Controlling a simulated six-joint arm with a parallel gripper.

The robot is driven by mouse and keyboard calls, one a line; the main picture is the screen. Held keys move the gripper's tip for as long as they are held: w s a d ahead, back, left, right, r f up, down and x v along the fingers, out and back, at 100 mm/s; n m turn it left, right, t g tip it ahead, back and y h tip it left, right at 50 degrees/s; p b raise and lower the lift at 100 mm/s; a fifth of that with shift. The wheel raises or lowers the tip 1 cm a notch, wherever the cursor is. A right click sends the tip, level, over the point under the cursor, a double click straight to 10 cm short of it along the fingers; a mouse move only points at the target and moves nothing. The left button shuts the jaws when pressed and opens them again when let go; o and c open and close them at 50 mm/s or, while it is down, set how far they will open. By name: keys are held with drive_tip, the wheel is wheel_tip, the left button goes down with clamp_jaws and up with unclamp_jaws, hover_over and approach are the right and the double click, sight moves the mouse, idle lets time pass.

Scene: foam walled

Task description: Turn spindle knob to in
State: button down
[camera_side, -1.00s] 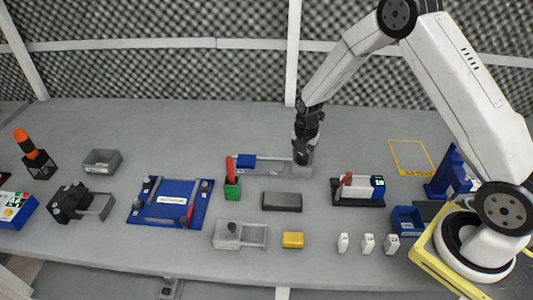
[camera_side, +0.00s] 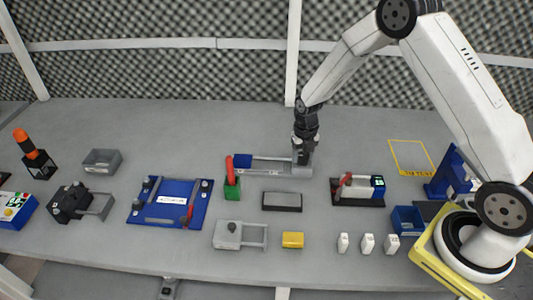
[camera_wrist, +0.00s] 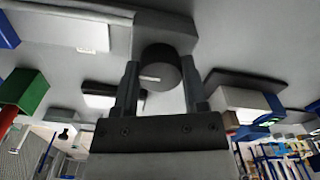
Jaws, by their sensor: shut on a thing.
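The spindle knob (camera_wrist: 160,70) is a dark round cylinder with a white mark, on a light grey block (camera_wrist: 170,28) in the wrist view. The mark lies nearly level across it. My gripper (camera_wrist: 163,84) has a finger on either side of the knob and is shut on it. In the side view my gripper (camera_side: 303,157) points down at the right end of a grey slide unit (camera_side: 272,168) and hides the knob. A blue block (camera_side: 242,161) sits at the slide's left end.
A green block with a red handle (camera_side: 232,184) stands close to the left end of the slide. A dark grey box (camera_side: 282,201) lies in front of it. A red-handled fixture (camera_side: 358,190) stands to the right. The table behind the slide is clear.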

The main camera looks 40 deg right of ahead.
sight(303, 155)
idle(0.4)
drive_tip(key=shift+c, duration=0.6)
unclamp_jaws()
drive_tip(key=shift+r, duration=3.95)
